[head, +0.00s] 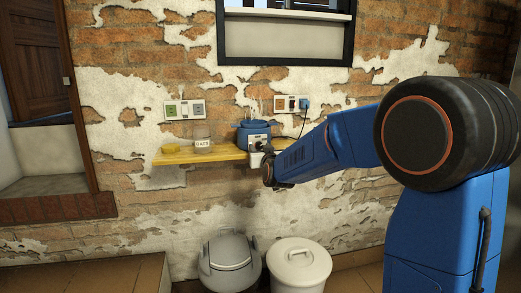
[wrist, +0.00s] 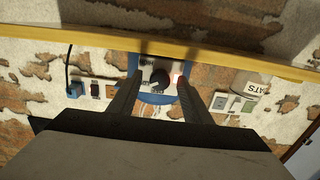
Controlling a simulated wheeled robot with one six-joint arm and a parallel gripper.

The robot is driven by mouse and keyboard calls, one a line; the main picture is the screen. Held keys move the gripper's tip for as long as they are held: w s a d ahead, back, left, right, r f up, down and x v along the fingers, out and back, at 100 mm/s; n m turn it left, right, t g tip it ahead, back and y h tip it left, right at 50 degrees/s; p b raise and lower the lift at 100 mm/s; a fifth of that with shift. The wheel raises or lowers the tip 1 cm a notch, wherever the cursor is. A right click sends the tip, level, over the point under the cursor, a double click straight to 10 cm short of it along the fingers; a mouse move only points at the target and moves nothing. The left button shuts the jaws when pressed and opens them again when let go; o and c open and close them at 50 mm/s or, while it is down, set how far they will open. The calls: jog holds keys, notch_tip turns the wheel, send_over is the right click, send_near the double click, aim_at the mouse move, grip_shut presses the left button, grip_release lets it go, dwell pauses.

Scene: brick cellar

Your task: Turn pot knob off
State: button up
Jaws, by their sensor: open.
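The blue pot (head: 252,130) stands on the wooden shelf (head: 176,158) against the brick wall. In the wrist view, which looks upside down, its light front panel carries a dark round knob (wrist: 159,79) with a pale mark and small lettering around it. A small red spot (wrist: 180,81) shows beside the knob. My gripper (wrist: 160,84) is open, with one dark finger on each side of the knob in that picture. I cannot tell whether the fingers touch it. In the head view my arm's end (head: 263,160) is in front of the pot and hides its lower part.
Sockets and switches (head: 292,104) are on the wall, one with a blue plug (head: 305,103) and cord. Two lidded bins (head: 300,265) stand below.

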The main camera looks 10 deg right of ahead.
jog(key=shift+w, duration=0.15)
jog(key=shift+c, duration=0.7)
jog(key=c, duration=0.9)
jog(key=shift+c, duration=0.2)
jog(key=shift+n, duration=0.4)
jog(key=n, duration=0.5)
jog(key=shift+n, duration=0.3)
jog(key=n, duration=0.5)
jog(key=shift+d+n, duration=0.1)
jog(key=shift+n, duration=0.2)
jog(key=o, duration=1.1)
